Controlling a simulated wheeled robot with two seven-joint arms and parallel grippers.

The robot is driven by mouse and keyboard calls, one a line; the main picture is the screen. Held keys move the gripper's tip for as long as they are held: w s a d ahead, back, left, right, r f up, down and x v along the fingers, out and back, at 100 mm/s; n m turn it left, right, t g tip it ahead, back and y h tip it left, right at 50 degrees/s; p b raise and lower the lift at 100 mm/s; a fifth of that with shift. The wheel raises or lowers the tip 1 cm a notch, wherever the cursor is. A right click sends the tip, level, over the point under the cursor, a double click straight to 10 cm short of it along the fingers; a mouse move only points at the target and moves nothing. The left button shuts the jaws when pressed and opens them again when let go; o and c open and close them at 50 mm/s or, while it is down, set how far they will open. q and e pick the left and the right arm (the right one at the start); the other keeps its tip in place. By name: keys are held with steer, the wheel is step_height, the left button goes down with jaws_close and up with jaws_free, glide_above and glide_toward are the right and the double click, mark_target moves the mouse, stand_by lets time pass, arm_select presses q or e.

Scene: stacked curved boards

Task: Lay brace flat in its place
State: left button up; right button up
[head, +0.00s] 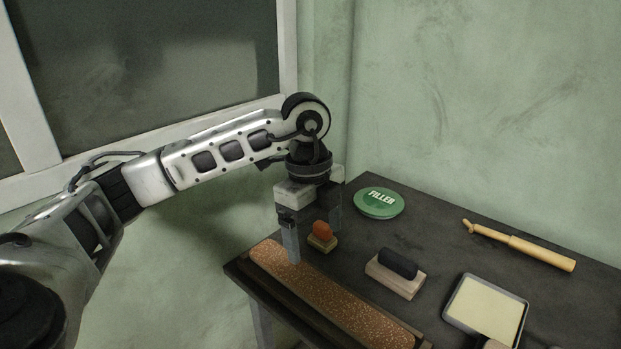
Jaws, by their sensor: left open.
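A long brown speckled board (335,298) lies along the left edge of the dark table; I cannot tell for sure whether it is the brace. It rests in or on a dark strip, and its near end runs towards the bottom of the picture. My left gripper (292,257) points down at the far part of this board. Its jaws are open; one finger shows clearly and the other is mostly hidden. I cannot tell whether the fingertip touches the board. My right gripper is not in view.
On the table (440,238) stand a green filler tin (378,203), a small orange-topped tool (322,237), a block with a black grip (396,272), a wooden-handled tool (520,246) and a pale-filled tray (486,309). Walls rise behind. Bare table lies between these items.

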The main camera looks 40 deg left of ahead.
arm_select(q)
step_height(320, 180, up, 11)
steer(key=a, duration=0.1)
steer(key=shift+p, duration=0.4)
